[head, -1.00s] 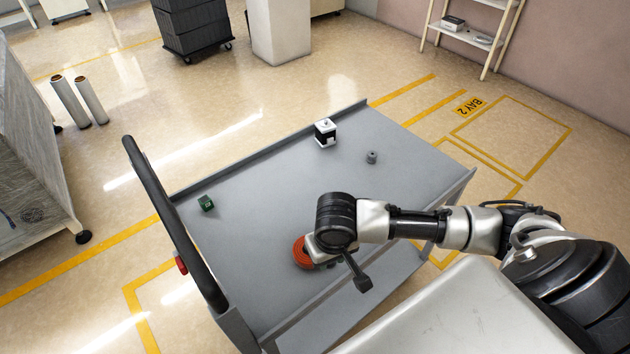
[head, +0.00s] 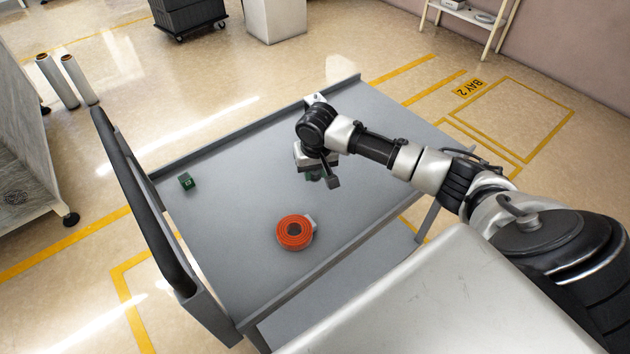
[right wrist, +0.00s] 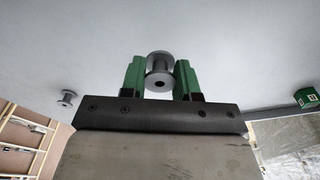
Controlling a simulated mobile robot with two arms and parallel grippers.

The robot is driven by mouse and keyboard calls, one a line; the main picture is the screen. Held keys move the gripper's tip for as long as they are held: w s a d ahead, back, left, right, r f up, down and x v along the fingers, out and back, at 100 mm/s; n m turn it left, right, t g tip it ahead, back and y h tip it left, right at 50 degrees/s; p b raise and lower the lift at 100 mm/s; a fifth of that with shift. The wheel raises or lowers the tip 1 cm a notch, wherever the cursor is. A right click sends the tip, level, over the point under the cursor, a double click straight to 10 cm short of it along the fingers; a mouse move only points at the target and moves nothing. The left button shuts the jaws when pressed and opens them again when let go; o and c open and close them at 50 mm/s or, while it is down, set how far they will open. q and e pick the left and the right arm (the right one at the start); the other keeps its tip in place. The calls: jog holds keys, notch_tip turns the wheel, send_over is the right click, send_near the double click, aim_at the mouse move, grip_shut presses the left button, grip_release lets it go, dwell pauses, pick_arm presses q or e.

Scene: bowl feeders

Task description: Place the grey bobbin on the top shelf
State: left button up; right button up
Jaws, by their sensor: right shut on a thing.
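My right gripper (head: 315,176) is over the middle of the grey cart top (head: 215,225). In the right wrist view its green fingers are shut on a grey bobbin (right wrist: 159,70), one finger on each side of it. In the head view the wrist and fingers hide the held bobbin. My left gripper is not in view.
An orange roll (head: 295,232) lies on the cart near its front edge. A green block (head: 187,181) is at the left, and a white block (head: 315,98) is partly hidden behind my wrist. The cart's handle (head: 145,205) rises at the left. Floor shows beyond the cart.

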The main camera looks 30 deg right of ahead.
aim_at(315, 188)
notch_tip(315, 188, down, 4)
jog(key=shift+f, duration=0.1)
dwell(0.4)
jog(key=o, duration=0.9)
jog(key=r, duration=0.8)
jog(key=s+r+p, duration=0.1)
jog(key=r, duration=0.3)
jog(key=shift+s+a, duration=0.1)
jog(key=shift+a, duration=0.2)
